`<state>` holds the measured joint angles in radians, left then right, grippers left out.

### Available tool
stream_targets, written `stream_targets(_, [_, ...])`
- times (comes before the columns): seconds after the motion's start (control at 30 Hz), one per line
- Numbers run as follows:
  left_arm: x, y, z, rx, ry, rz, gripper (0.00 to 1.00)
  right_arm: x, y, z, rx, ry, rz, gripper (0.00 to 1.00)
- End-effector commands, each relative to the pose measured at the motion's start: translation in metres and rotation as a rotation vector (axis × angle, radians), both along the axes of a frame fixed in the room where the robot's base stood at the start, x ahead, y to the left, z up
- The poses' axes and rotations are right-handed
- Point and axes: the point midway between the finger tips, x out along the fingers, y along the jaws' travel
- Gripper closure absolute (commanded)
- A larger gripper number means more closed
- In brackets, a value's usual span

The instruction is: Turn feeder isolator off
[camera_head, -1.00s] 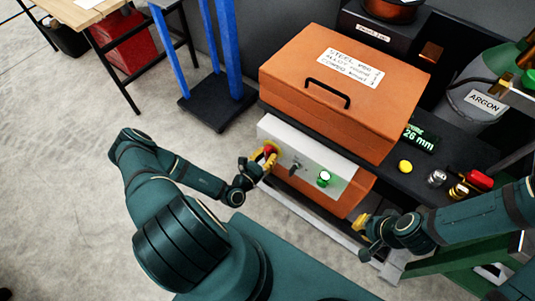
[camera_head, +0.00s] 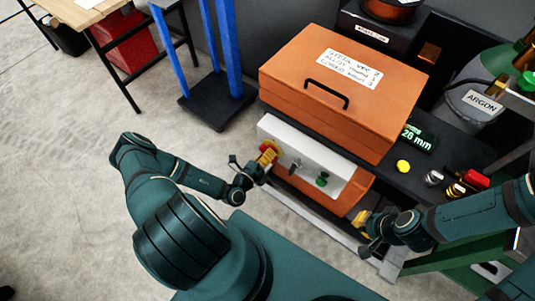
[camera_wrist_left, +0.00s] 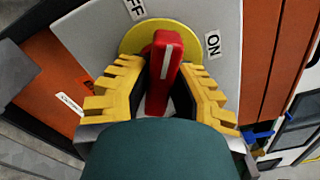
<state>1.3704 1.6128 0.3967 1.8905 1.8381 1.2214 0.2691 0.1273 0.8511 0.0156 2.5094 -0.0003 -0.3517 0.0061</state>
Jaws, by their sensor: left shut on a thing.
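The feeder isolator is a red handle (camera_wrist_left: 163,72) on a yellow disc (camera_wrist_left: 130,40) on the pale front panel (camera_head: 322,165). In the left wrist view, the handle's white line points up between the OFF label (camera_wrist_left: 134,8) at upper left and the ON label (camera_wrist_left: 213,44) at right. It looks nearer to OFF. My left gripper (camera_wrist_left: 160,76) is shut on the red handle, with a yellow finger on each side. In the head view, my left gripper (camera_head: 268,157) mostly covers the handle. My right gripper (camera_head: 361,222) is by the panel's right end, away from the isolator; its opening is unclear.
A small dark switch (camera_head: 295,164) and an unlit green button (camera_head: 322,180) sit right of the isolator. An orange lidded box (camera_head: 300,70) stands above the panel. A blue-posted stand (camera_head: 215,105) is at the left. The floor (camera_head: 60,180) at left is clear.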

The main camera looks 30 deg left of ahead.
Motion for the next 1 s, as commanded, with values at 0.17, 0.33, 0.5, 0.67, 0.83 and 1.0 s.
stream_targets(0.17, [0.0009, -0.0007, 0.0003, -0.164, 0.011, -0.001, 1.0, -0.0006, 0.0001, -0.0021, 0.0, 0.002, 0.001, 1.0])
stream_targets(0.33, [0.0007, -0.0008, 0.0005, -0.301, 0.022, -0.001, 1.0, -0.0013, 0.0002, -0.0039, 0.0, 0.003, 0.002, 1.0])
stream_targets(0.5, [0.0006, -0.0012, 0.0005, -0.408, 0.031, -0.003, 1.0, -0.0018, 0.0003, -0.0053, 0.001, 0.004, 0.003, 1.0])
stream_targets(0.67, [0.0007, -0.0014, 0.0007, -0.478, 0.037, -0.003, 1.0, -0.0022, 0.0004, -0.0063, 0.001, 0.005, 0.004, 1.0])
stream_targets(0.83, [0.0008, -0.0016, 0.001, -0.52, 0.039, -0.004, 1.0, -0.0024, 0.0004, -0.0067, 0.002, 0.006, 0.004, 1.0])
stream_targets(1.0, [0.0009, -0.0016, 0.0012, -0.533, 0.041, -0.004, 1.0, -0.0025, 0.0004, -0.0068, 0.002, 0.006, 0.004, 1.0])
